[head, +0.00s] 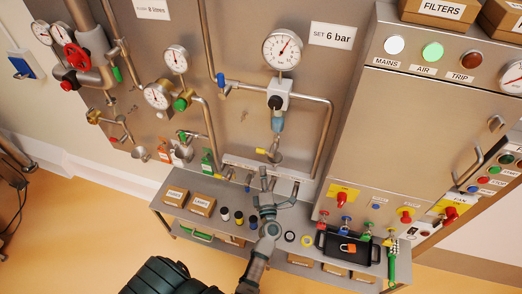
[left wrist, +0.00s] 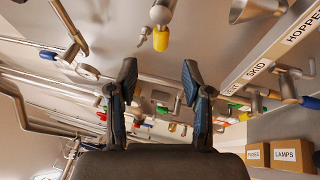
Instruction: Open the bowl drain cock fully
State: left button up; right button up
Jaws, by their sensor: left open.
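In the head view, a filter-regulator with a blue-grey bowl (head: 277,122) hangs under the large gauge on the steel panel. Below it is a small metal cock with a yellow handle (head: 261,151), which looks like the bowl drain cock. The yellow end (left wrist: 160,39) also shows in the left wrist view, beyond and above the gap between the fingers. My left gripper (head: 271,193) is below the cock, open and apart from it; its two spread fingers (left wrist: 159,80) hold nothing. The handle's exact angle is hard to tell. My right gripper is not in view.
A shelf (head: 225,231) with labelled boxes and small jars lies below. A metal funnel (left wrist: 255,9) is upper right in the wrist view. Pipes flank the bowl, and a control cabinet (head: 420,115) stands to the right. A black tray (head: 345,249) holds a padlock.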

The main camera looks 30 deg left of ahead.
aim_at(261, 151)
pick_arm(q)
jog(key=x, duration=0.9)
jog(key=shift+w+a, duration=0.2)
jog(key=shift+w, duration=0.2)
jog(key=shift+w+a, duration=0.2)
jog(key=shift+w, duration=0.05)
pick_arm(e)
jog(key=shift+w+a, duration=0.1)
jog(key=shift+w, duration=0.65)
pick_arm(q)
jog(key=shift+d, duration=0.1)
grip_shut()
